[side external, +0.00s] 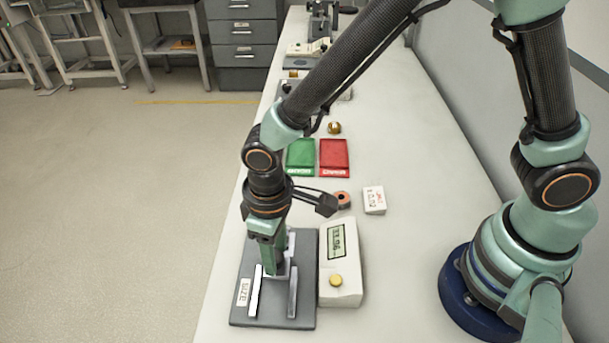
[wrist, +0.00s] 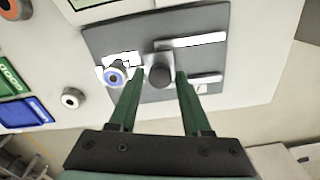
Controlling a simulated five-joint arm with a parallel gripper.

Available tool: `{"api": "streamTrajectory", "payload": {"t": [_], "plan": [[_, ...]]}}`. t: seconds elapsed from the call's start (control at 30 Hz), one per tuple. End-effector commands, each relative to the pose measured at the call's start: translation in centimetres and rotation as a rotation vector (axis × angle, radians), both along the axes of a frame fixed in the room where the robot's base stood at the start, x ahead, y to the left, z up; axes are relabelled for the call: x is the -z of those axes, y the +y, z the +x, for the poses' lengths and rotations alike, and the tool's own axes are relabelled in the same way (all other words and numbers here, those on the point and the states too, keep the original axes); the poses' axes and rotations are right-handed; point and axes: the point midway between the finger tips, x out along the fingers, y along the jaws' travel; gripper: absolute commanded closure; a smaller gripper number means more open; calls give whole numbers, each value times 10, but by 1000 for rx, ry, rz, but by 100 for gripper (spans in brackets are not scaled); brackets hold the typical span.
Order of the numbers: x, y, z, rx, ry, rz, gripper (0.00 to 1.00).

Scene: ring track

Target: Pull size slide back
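The size gauge is a grey plate (side external: 300,240) with a white SIZE label (side external: 244,292) and upright pale rails (side external: 292,292). In the wrist view the plate (wrist: 110,40) carries a dark round knob (wrist: 160,76) on a grey block, which I take for the slide, and two white bars. A ring with a blue-looking centre (wrist: 115,75) is at the fixture, left of the knob. My gripper (side external: 274,268) points down over the plate. In the wrist view its green fingers (wrist: 159,84) are apart, either side of the knob, with visible gaps.
A readout box (side external: 338,275) with a yellow button stands right against the plate. The bench right of these is clear.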

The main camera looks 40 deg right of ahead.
Motion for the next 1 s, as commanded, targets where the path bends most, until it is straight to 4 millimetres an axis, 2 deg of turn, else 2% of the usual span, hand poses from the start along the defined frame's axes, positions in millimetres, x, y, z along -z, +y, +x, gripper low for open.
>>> {"api": "streamTrajectory", "payload": {"t": [0.03, 0.1, 1.0], "plan": [[0, 0, 0, 0, 0, 0, 76], [0, 0, 0, 0, 0, 0, 100], [-1, 0, 0, 0, -1, 0, 100]]}}
